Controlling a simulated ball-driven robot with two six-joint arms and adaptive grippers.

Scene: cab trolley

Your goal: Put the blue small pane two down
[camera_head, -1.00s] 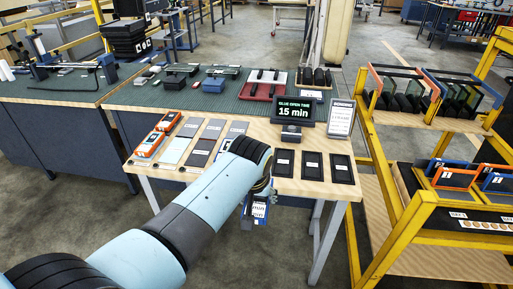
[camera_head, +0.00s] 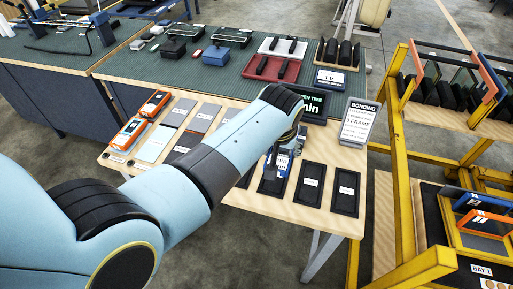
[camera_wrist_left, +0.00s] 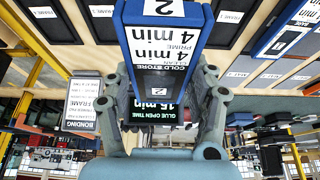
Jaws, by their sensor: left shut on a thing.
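My left gripper (camera_head: 276,161) is shut on the blue small pane two (camera_head: 284,163), mostly hidden by my arm in the head view. In the left wrist view the pane (camera_wrist_left: 165,45) shows as a blue-edged piece between the fingers, with a white label reading 2, 4 min, prime, cold store. It appears above the row of black trays at the table's front right; whether it touches one I cannot tell. The middle black tray (camera_head: 311,186) and the right black tray (camera_head: 346,190) are in plain view and empty except for labels. My right gripper is not in view.
Grey and pale panels (camera_head: 154,144) lie at the table's left, beside orange-framed pieces (camera_head: 132,132). A glue timer display (camera_head: 316,104) and a bonding sign (camera_head: 358,124) stand behind the trays. A yellow rack (camera_head: 401,190) stands close on the right.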

